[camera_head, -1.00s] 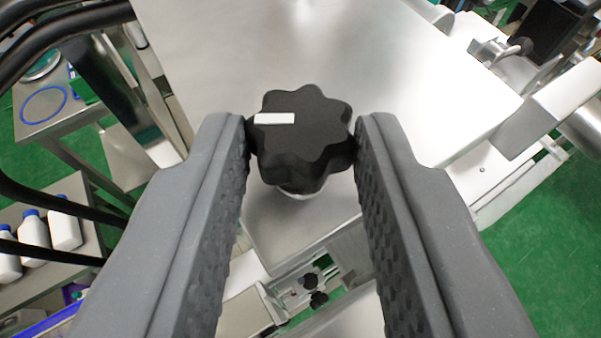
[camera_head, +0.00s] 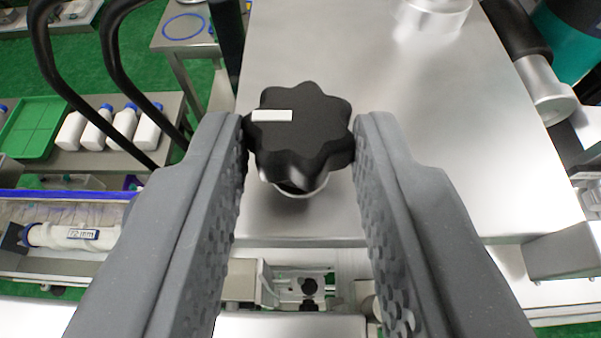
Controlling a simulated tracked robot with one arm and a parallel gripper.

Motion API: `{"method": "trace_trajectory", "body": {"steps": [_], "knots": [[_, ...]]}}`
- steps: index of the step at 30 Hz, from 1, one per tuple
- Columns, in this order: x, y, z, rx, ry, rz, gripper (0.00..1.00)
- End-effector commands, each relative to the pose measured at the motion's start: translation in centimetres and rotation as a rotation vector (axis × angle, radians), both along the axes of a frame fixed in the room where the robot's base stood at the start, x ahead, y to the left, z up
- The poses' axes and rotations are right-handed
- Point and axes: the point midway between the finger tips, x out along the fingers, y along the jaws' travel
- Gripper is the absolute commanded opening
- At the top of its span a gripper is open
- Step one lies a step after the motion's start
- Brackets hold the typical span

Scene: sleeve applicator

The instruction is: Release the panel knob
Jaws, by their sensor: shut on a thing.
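The panel knob (camera_head: 305,135) is a black, lobed star knob with a white mark (camera_head: 272,115) on the left of its top face. It sits near the front edge of a brushed-metal panel (camera_head: 420,150), with a pale round collar under it. My gripper (camera_head: 300,133) has its two grey, textured fingers on either side of the knob, shut on it at the fingertips. The white mark points to the left in the picture. The knob's shaft is mostly hidden under its head.
Black curved bars (camera_head: 75,90) rise at the left. White bottles with blue caps (camera_head: 110,125) stand on a shelf beside a green tray (camera_head: 35,128). A small black knob (camera_head: 309,287) shows below the panel edge. A metal cylinder (camera_head: 432,18) stands at the panel's back.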

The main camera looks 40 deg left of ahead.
Motion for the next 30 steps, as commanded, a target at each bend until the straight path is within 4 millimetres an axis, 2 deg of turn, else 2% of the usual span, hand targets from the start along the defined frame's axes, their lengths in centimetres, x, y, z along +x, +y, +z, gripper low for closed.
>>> {"method": "trace_trajectory", "body": {"steps": [1, 30], "knots": [[0.23, -0.09, 0.43, 0.002, -0.004, 0.02, 0.05], [0.98, -0.79, 0.27, -0.002, 0.005, 0.456, 0.05]]}}
